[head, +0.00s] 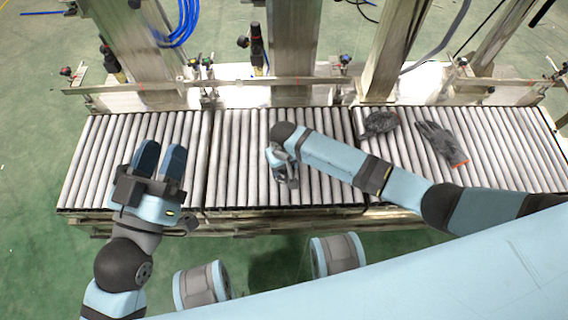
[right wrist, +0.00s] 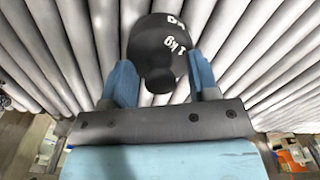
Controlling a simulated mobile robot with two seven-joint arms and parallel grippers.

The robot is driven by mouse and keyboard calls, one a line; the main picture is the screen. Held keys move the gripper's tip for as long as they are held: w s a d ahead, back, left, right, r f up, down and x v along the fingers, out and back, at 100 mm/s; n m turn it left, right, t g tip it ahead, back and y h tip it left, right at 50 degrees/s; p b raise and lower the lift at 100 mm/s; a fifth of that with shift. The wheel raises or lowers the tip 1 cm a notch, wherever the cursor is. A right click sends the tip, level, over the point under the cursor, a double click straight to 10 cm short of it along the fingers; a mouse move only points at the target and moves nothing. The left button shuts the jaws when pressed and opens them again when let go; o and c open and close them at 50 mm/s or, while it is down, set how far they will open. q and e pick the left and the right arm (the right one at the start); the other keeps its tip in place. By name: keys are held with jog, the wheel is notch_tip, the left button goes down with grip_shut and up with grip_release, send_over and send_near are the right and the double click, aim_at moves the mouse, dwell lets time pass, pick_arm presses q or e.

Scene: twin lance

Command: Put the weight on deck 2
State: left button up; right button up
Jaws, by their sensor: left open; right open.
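The weight (right wrist: 158,45) is black with white "1 kg" lettering and sits on the rollers in the right wrist view. My right gripper (right wrist: 162,76) is open, with its blue fingers on either side of the weight's narrow near end. I cannot tell whether they touch it. In the head view my right gripper (head: 285,178) is low over the middle roller deck (head: 235,155), and the weight cannot be made out there. My left gripper (head: 160,155) is open and empty above the left roller deck (head: 90,165). No deck number is readable.
Two dark gloves, one crumpled (head: 380,124) and one with an orange cuff (head: 440,142), lie on the right roller deck (head: 500,150). Metal posts and a rail (head: 230,84) run behind the decks. Most of the left deck is clear.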

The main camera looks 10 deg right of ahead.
jog(key=shift+r, duration=0.1)
notch_tip(320, 180, up, 2)
jog(key=shift+r+p, duration=0.2)
jog(key=shift+p, duration=0.45)
pick_arm(q)
notch_tip(320, 180, down, 8)
jog(key=a+g+y+p, duration=0.3)
jog(key=shift+g, duration=0.4)
pick_arm(e)
notch_tip(320, 180, up, 10)
jog(key=shift+f, duration=0.2)
pick_arm(q)
jog(key=shift+s+r, duration=0.1)
jog(key=shift+s, duration=0.05)
